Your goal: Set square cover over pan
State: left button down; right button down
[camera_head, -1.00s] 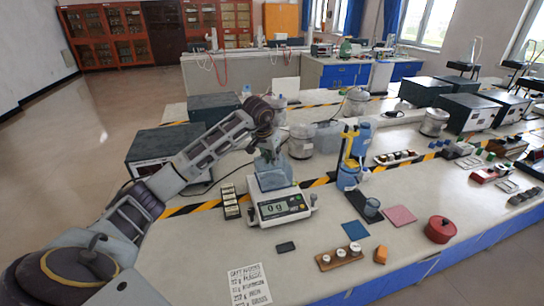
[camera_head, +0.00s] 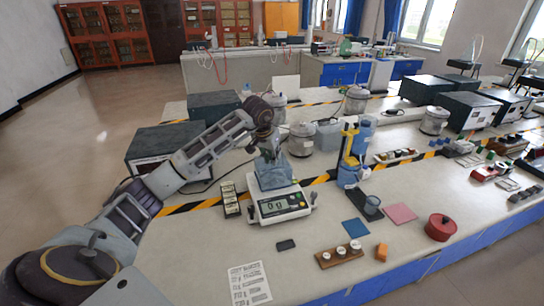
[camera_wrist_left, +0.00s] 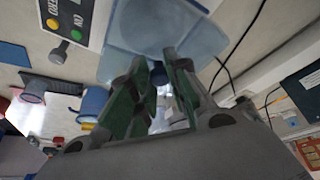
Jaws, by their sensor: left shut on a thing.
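The square cover (camera_head: 274,177) is a see-through blue box at the pan end of the white balance (camera_head: 281,208), whose display reads 0 g. My left gripper (camera_head: 268,153) is above the cover and shut on its knob. The left wrist view shows the gripper's fingers (camera_wrist_left: 158,80) around the small dark blue knob, with the cover (camera_wrist_left: 165,35) beyond them. The pan is hidden under the cover. I cannot tell whether the cover rests on the balance or hangs just above it. My right gripper is not in view.
A weight box (camera_head: 229,199) stands left of the balance.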

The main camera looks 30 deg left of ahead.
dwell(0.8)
pick_arm(q)
jog(key=shift+f, duration=0.4)
jog(key=c, duration=1.3)
grip_release()
jog(key=shift+o, duration=0.2)
jog(key=o, duration=1.2)
